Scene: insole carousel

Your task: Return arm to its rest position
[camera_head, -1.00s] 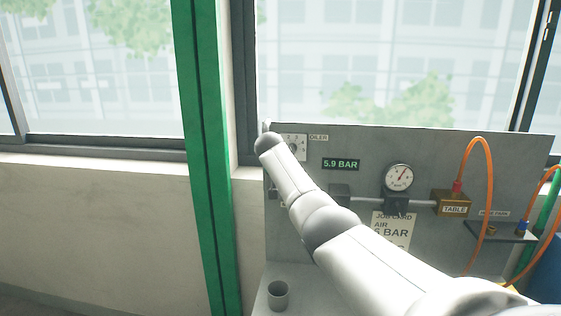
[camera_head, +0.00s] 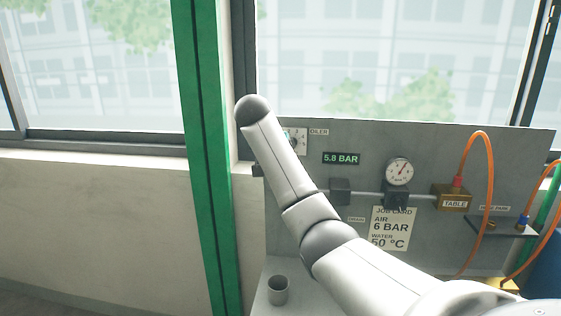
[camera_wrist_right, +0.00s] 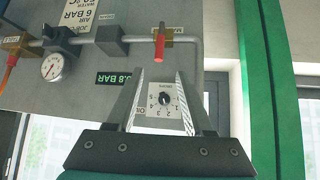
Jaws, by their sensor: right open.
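My right arm (camera_head: 320,230) reaches in from the lower right in the head view, its end raised in front of the panel's upper left corner. My right gripper (camera_wrist_right: 160,75) shows in the wrist view, open and empty. Its two fingers frame the oiler dial (camera_wrist_right: 164,101), a white numbered plate with a dark knob. The fingers appear apart from the knob, but the distance is hard to judge. The dial (camera_head: 299,140) is partly hidden behind my arm in the head view. My left gripper is in neither view.
The grey panel (camera_head: 330,235) carries a pressure display (camera_head: 341,158) reading 5.8 BAR, a gauge (camera_head: 398,172), a job card (camera_head: 390,228) and orange hoses (camera_head: 489,190). A red handle (camera_wrist_right: 159,43) is near the gripper. A grey cup (camera_head: 278,290) stands below. A green post (camera_head: 205,160) rises left.

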